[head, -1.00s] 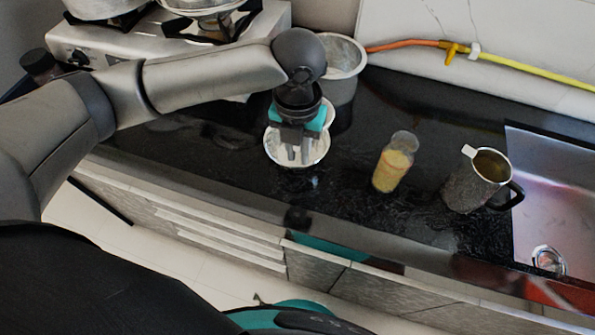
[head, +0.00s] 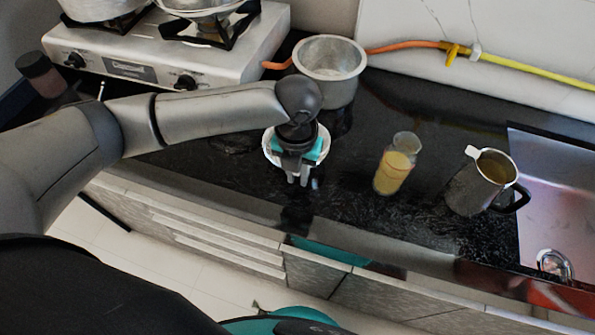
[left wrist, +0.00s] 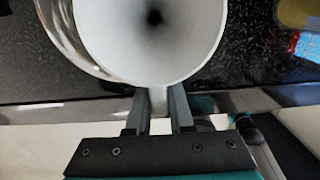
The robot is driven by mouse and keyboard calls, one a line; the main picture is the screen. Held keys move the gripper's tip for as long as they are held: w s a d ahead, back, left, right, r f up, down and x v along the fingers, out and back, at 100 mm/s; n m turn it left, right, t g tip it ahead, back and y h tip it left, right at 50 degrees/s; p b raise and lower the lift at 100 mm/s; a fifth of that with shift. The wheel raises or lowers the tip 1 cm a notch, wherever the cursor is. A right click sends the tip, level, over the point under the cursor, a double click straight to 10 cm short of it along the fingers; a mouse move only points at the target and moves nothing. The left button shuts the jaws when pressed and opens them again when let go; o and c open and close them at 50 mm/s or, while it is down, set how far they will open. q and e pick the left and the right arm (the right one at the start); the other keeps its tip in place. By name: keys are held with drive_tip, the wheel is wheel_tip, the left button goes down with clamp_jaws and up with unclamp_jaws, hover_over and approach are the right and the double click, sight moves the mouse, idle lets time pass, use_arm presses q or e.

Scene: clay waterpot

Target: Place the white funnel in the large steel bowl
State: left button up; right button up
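The white funnel (head: 268,150) is on the black counter below my left arm. In the left wrist view its wide white cone (left wrist: 105,45) fills the top, with a dark hole in the middle and a narrow tab toward me. My left gripper (head: 298,180) is at its near edge. In the left wrist view the fingers (left wrist: 160,97) stand on either side of the tab; whether they press on it is unclear. The large steel bowl (head: 350,92) stands upright behind the funnel, beside the stove. My right gripper is not in view.
A glass with yellow contents (head: 392,172) and a steel jug (head: 478,185) stand to the right, before the sink (head: 555,215). The stove (head: 140,70) holds pots at back left. A yellow-orange hose (head: 520,70) runs along the back. A shiny curved rim (left wrist: 62,40) shows beside the funnel.

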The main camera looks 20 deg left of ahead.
use_arm(q)
drive_tip(key=o, duration=0.4)
drive_tip(key=shift+r, duration=0.1)
wheel_tip(320, 180, up, 12)
drive_tip(key=p, duration=0.3)
drive_tip(key=shift+s+r, duration=0.15)
drive_tip(key=shift+d, duration=0.1)
idle(0.3)
